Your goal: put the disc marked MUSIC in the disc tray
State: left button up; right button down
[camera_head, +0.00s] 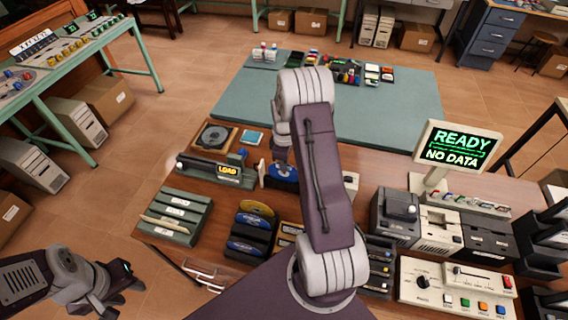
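Several discs stand in a dark rack on the brown desk: a gold disc (257,208) and blue discs (250,220) below it. Their labels are too small to read, so I cannot tell which is marked MUSIC. Another blue disc (283,173) shows behind my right arm, beside the LOAD display. My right gripper (281,158) is above or at this disc, partly hidden by my arm; its grip is unclear. A dark round recess (214,136) in a wooden frame, perhaps the disc tray, lies at the back left. My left gripper (118,284) hangs left of the desk, away from the discs.
A unit with a LOAD display (228,171) stands near the recess. A green slotted holder (176,214) is at the left. A READY / NO DATA screen (458,146) and several machines fill the right.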

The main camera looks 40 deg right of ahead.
jog(key=shift+f+b, duration=1.05)
jog(key=shift+f, duration=0.65)
jog(key=c, duration=1.6)
grip_release()
notch_tip(320, 180, up, 8)
jog(key=p, duration=0.7)
jog(key=shift+r, duration=0.15)
